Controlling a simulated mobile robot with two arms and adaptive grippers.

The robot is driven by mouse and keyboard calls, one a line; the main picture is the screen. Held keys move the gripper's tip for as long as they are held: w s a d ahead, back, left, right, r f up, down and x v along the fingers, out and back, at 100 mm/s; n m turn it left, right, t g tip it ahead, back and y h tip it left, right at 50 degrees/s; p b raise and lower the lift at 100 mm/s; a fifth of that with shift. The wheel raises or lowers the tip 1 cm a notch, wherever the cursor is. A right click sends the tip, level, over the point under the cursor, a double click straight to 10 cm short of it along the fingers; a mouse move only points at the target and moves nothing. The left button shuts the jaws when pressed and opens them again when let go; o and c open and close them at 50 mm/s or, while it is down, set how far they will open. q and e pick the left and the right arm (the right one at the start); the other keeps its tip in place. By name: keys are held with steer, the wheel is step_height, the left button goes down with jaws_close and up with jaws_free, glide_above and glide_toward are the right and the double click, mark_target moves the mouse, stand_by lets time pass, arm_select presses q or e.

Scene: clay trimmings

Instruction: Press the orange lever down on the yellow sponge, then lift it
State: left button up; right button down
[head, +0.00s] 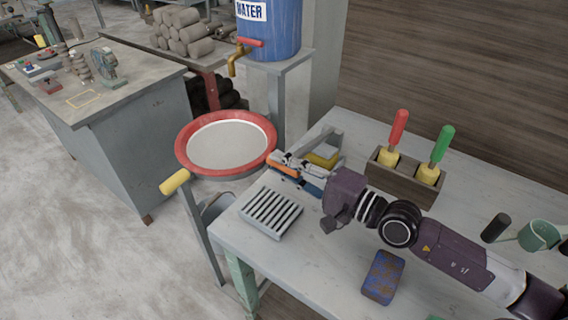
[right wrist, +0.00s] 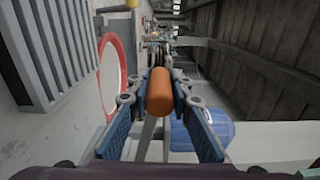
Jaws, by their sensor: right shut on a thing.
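The orange lever (head: 283,169) is near the far left corner of the light grey table, beside a grey frame (head: 325,139). My right gripper (head: 292,165) is shut on its orange handle. In the right wrist view, the handle (right wrist: 160,92) shows end-on between the two blue finger pads. The yellow sponge (head: 322,160) is just behind and to the right of the gripper, at the grey frame, and partly hidden. I cannot tell whether the lever touches it. My left gripper is not in view.
A slatted grey rack (head: 270,212) lies close in front of the gripper. A red-rimmed basin (head: 266,128) stands left of the table. A wooden holder (head: 405,184) with red- and green-handled tools stands to the right. A blue, rust-marked block (head: 383,277) lies near the front.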

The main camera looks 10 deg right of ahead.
steer(key=c, duration=1.7)
jaws_free()
steer(key=shift+w+f, duration=0.1)
steer(key=shift+c, duration=0.2)
steer(key=v, duration=1.2)
